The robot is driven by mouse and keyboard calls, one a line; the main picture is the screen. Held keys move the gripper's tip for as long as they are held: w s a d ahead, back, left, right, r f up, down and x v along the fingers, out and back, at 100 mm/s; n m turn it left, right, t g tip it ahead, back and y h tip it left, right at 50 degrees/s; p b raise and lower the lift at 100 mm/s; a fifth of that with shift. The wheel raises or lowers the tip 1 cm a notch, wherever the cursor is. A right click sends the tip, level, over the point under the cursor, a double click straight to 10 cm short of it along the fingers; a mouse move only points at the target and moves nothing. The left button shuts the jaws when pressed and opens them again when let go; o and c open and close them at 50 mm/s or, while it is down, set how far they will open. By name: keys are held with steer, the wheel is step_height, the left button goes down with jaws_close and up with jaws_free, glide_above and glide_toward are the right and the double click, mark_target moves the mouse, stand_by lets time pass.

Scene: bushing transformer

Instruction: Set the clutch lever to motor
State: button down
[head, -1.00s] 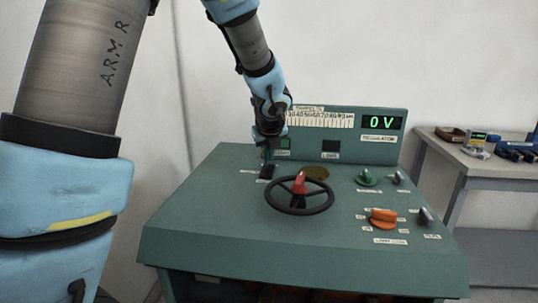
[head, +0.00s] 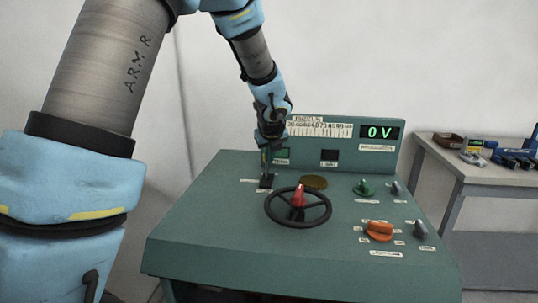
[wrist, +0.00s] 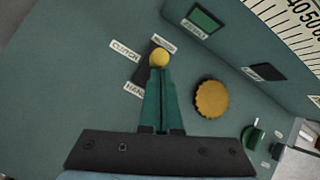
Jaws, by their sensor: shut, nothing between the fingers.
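The clutch lever's yellow ball knob (wrist: 159,57) shows in the wrist view just beyond my fingertips, at the upper end of a dark slot plate (wrist: 143,71). The knob is beside the upper label (wrist: 163,43), which is too blurred to read surely. The "CLUTCH" label (wrist: 125,50) is to the left and the "HAND" label (wrist: 135,88) at the plate's lower end. My gripper (wrist: 160,76) is shut and empty, its green fingers together, touching or very near the knob. In the head view, my gripper (head: 266,170) points down over the plate (head: 266,182); the knob is hidden there.
A black handwheel (head: 298,222) with a red handle stands close to the right. The upright panel (head: 350,140) with a "0 V" display rises behind.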

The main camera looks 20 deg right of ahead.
steer(key=w+d+p, duration=0.3)
steer(key=w+p, duration=0.1)
steer(key=w, duration=0.1)
steer(key=shift+w+r, duration=0.25)
steer(key=shift+r, duration=0.2)
steer(key=shift+w+a, duration=0.15)
steer(key=shift+a, duration=0.05)
steer(key=shift+p, duration=0.3)
step_height(320, 180, up, 11)
steer(key=s+d, duration=0.2)
steer(key=shift+s+d+p, duration=0.4)
steer(key=shift+p, duration=0.05)
